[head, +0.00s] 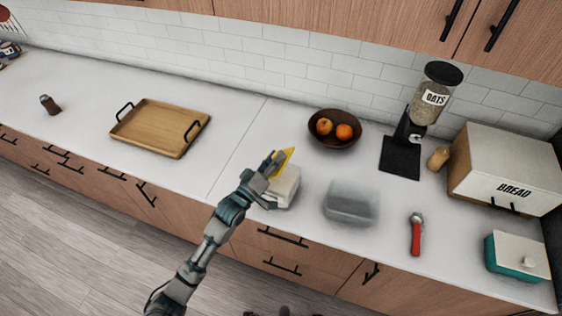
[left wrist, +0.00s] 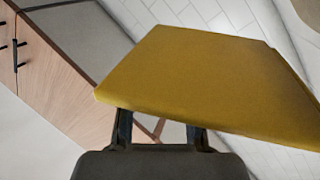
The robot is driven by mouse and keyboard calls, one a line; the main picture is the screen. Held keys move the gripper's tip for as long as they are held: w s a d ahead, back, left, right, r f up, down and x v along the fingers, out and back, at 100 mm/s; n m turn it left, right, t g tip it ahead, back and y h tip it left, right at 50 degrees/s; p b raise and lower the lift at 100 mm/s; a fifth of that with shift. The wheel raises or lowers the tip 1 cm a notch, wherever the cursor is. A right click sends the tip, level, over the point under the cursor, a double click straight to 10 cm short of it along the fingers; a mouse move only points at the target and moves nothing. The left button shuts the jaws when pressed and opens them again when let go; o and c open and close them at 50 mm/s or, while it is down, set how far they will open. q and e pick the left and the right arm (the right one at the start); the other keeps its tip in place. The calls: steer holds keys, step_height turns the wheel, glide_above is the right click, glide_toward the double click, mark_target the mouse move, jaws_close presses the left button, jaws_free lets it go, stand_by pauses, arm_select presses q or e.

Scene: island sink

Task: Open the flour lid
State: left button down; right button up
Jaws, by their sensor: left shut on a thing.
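A yellow lid (head: 285,160) shows in the head view, tilted up steeply at the back left of a whitish container (head: 287,187). I cannot read a label on this container. My left gripper (head: 272,175) is at the container's left side, shut on the yellow lid. In the left wrist view the lid (left wrist: 205,85) fills the middle, with the fingers of the gripper (left wrist: 160,132) against its lower edge. Whether the lid still touches the container is hidden by the gripper. My right gripper is not in view.
A clear bin (head: 350,203) stands right of the container, then a red-handled tool (head: 416,236) and a teal box (head: 500,262). A fruit bowl (head: 335,143) and oats dispenser (head: 402,150) stand behind. A wooden tray (head: 160,127) lies left, with bare counter between.

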arm_select(q)
steer(key=shift+w+a+r+n+t+p, duration=0.2)
steer(key=shift+a+r+n+p, duration=0.15)
steer(key=shift+n, duration=0.25)
steer(key=shift+w+a+r+n+t+p, duration=0.1)
steer(key=shift+a+r+n+t+p, duration=0.1)
steer(key=shift+a+n, duration=0.3)
steer(key=shift+w+a+r+n+y+p, duration=0.1)
steer(key=shift+w+a+n+y+p, duration=0.2)
steer(key=shift+n, duration=0.3)
steer(key=shift+w+a+r+n+y+p, duration=0.1)
steer(key=shift+a+n+y, duration=0.1)
steer(key=shift+a+n, duration=0.3)
steer(key=a+n, duration=0.1)
steer(key=n, duration=0.1)
steer(key=a+n+t, duration=0.1)
steer(key=shift+w+n+y+p, duration=0.3)
steer(key=shift+w+n+y, duration=0.1)
steer(key=w+a+f+n+t+y, duration=0.1)
steer(key=w+a+f+n+y, duration=0.1)
steer(key=a+n, duration=0.3)
steer(key=shift+w+a+n+y+p, duration=0.25)
steer(key=shift+n+y, duration=0.25)
steer(key=shift+n, duration=1.3)
steer(key=shift+s+f, duration=0.1)
steer(key=shift+f, duration=0.05)
